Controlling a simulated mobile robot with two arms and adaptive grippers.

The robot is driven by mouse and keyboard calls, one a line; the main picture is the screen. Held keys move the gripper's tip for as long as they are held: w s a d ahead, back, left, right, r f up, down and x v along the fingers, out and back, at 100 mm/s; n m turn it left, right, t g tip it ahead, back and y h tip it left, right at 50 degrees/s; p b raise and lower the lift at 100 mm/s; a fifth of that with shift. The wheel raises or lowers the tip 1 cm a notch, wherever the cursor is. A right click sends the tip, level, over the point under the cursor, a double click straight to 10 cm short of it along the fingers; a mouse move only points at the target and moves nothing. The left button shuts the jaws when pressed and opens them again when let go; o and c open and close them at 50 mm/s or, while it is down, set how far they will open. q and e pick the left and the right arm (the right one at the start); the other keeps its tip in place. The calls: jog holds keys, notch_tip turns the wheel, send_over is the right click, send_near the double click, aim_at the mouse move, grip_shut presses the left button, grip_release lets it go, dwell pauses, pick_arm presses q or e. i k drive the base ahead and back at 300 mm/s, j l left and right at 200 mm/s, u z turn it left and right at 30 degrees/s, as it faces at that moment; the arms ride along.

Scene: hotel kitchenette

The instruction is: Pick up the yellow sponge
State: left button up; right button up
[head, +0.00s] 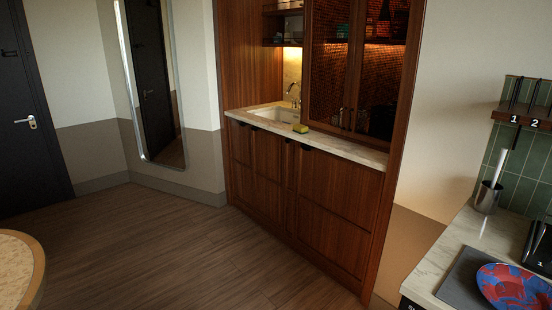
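The yellow sponge (301,128) lies on the pale stone counter (346,149), near its front edge and just right of the sink (270,115). It looks small, with a darker greenish part. Neither of my grippers shows in the head view, so their state is hidden. Nothing touches the sponge except the counter.
A faucet (294,94) stands behind the sink. Glass-fronted cabinet doors (355,75) rise behind the counter, right of the sponge. A second counter with a red and blue plate (515,288) is at right. A round table (18,265) edges in lower left. The wooden floor (160,245) between is clear.

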aim_at(299, 129)
jog(key=i, duration=1.95)
